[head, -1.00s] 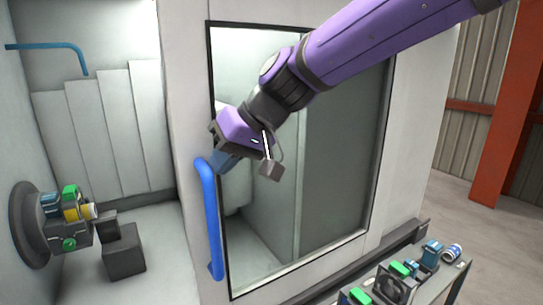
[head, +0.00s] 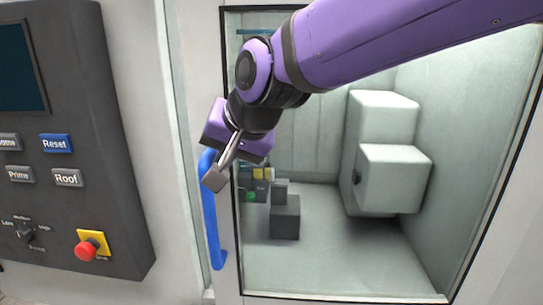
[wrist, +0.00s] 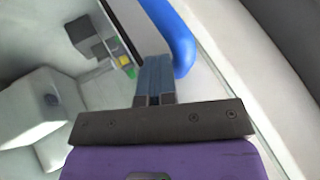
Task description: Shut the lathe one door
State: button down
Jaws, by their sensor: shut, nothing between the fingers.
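The lathe one door has a white frame around a large dark-edged window (head: 330,268). It stands across the front of the machine, its left edge close to the left side of the opening; I cannot tell whether a narrow gap remains. Its upright blue handle (head: 211,225) is on the left of the window and also shows in the wrist view (wrist: 172,30). My gripper (wrist: 155,65) is shut and empty. Its fingers are on the window side of the handle, against it or very close.
A dark control panel (head: 70,225) with buttons and a red stop knob (head: 86,250) stands left of the door. Through the window show a dark block (head: 285,218), a chuck area with coloured parts and a white housing (head: 393,180).

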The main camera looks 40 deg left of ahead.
aim_at(197, 154)
jog(key=s+a, duration=0.2)
jog(key=a, duration=0.1)
jog(key=shift+s+a, duration=0.25)
jog(key=shift+a, duration=0.05)
jog(key=shift+s+a+r, duration=0.1)
